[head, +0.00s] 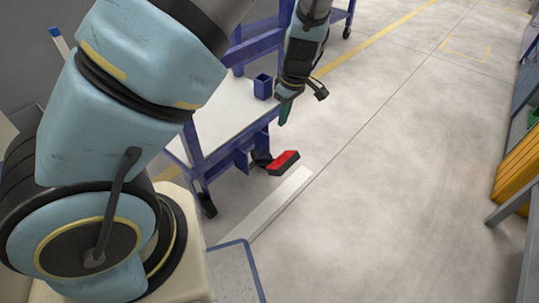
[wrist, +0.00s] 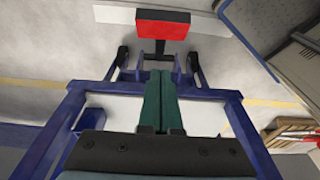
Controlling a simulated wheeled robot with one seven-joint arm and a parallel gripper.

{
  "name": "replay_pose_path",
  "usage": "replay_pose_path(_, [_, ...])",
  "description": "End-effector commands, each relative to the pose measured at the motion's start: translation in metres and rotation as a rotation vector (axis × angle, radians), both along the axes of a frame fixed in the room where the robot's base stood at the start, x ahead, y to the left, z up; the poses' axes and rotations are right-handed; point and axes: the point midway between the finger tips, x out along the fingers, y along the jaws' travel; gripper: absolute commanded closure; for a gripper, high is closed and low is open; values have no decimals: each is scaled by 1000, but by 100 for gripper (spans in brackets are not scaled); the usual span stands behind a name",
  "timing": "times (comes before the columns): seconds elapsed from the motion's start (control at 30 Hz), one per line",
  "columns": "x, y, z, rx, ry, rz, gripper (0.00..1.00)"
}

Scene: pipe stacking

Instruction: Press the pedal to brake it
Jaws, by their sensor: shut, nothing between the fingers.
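The pedal (head: 284,161) is a red pad with black edges, low at the near end of a blue cart, and it sticks out over the floor. It also shows in the wrist view (wrist: 162,29) at the top centre, on a dark arm between two casters. My gripper (head: 283,118) points down, above the pedal in the head view and apart from it. Its green fingers (wrist: 160,73) are shut together with nothing between them. I cannot tell the exact height of the fingertips over the pedal.
The blue cart (head: 190,150) has a white top and a small blue holder (head: 262,87) on it. A white bar (head: 268,203) lies on the floor beside the pedal. Yellow bins (head: 518,170) stand at the far right. The grey floor between is clear.

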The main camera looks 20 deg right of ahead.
Motion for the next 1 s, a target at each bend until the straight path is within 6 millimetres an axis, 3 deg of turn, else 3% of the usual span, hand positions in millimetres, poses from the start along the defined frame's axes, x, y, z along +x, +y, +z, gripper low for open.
replay_pose_path(0.57, [0,-5,-14,2,-9,7,100])
replay_pose_path(1.0, [13,3,-96,3,-8,8,100])
